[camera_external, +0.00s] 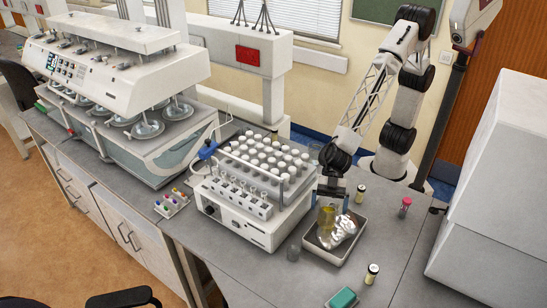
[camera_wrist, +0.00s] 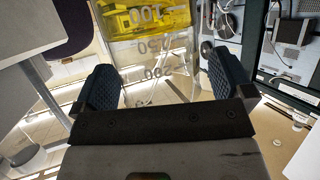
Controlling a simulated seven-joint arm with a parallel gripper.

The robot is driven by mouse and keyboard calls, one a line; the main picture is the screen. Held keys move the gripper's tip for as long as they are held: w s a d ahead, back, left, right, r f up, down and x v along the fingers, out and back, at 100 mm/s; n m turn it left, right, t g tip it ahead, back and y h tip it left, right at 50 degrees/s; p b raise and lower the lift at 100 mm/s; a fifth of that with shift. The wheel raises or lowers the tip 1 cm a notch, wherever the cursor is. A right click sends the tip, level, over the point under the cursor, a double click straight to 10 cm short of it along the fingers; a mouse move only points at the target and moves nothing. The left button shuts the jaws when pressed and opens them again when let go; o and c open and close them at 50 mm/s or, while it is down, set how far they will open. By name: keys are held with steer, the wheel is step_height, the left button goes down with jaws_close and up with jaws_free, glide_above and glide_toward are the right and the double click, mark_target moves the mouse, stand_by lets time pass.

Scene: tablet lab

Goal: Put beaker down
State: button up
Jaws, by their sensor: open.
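The beaker (camera_external: 326,217) is clear glass with yellow liquid and stands about upright at the metal tray (camera_external: 322,251); whether its base touches the tray I cannot tell. In the wrist view the beaker (camera_wrist: 155,55) shows printed marks 100, 150 and 200. My gripper (camera_external: 331,199) is around the beaker's upper part from above. In the wrist view its dark ridged fingers (camera_wrist: 163,86) are open on either side, with a gap at the right finger. Contact at the left finger is unclear.
Shiny, crumpled-looking material (camera_external: 344,231) lies in the tray beside the beaker. Vials (camera_external: 372,274) and a red-capped one (camera_external: 405,207) stand right. A teal block (camera_external: 343,299) lies in front.

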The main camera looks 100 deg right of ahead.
steer(key=v, duration=1.2)
stand_by(0.5)
